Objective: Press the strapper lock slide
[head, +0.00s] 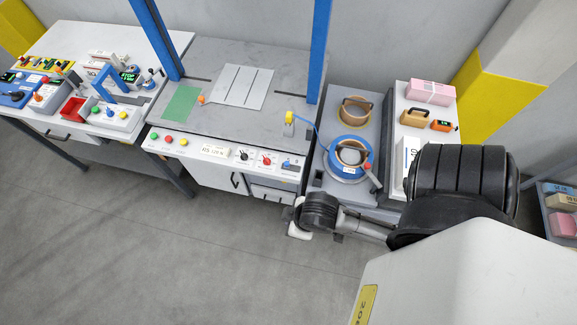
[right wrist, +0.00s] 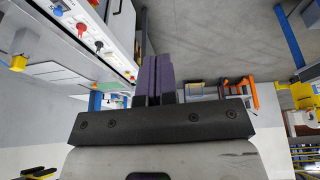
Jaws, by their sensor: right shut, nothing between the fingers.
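The strapper (head: 215,110) is a grey table with a blue arch and a white front panel. A blue slide (head: 288,164), which looks like the lock slide, sits at the right end of that panel. In the right wrist view the blue slide (right wrist: 57,12) is at the upper left, beside a red and a black knob. My right gripper (right wrist: 155,80) is shut and empty, its dark fingers apart from the panel. In the head view my right wrist is below the panel's right end, and its fingertips are hidden. My left gripper is in neither view.
Green and red buttons (head: 168,139) and a red knob (head: 267,160) share the panel. A drawer with a handle (head: 271,198) is below. Right of the table stands a grey stand with strap coils (head: 351,158). The floor in front is clear.

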